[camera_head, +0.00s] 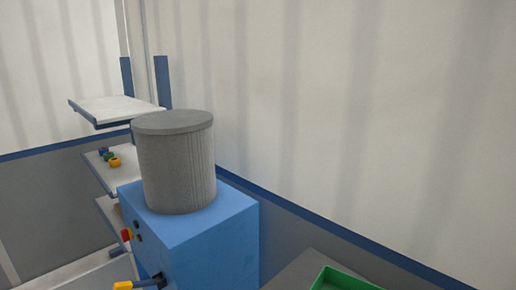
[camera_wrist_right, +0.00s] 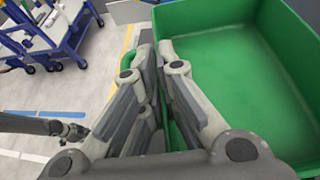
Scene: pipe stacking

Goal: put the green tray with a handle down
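The green tray (camera_wrist_right: 250,60) fills the right of the right wrist view and is empty where I can see inside it. Its corner also shows at the bottom right of the head view (camera_head: 345,280), beside a grey surface. My right gripper (camera_wrist_right: 152,65) is at the tray's left side, its fingers drawn together over the green edge there. A green part, perhaps the handle, shows just left of the fingertips. The exact grip is partly hidden by the fingers.
A grey flat surface (camera_head: 300,268) lies next to the tray. A blue cabinet (camera_head: 205,240) carries a grey ribbed cylinder (camera_head: 176,168). Shelves (camera_head: 115,108) stand behind. A blue wheeled cart (camera_wrist_right: 65,30) stands on the marked floor; a dark-ended rod (camera_wrist_right: 70,130) is unclear.

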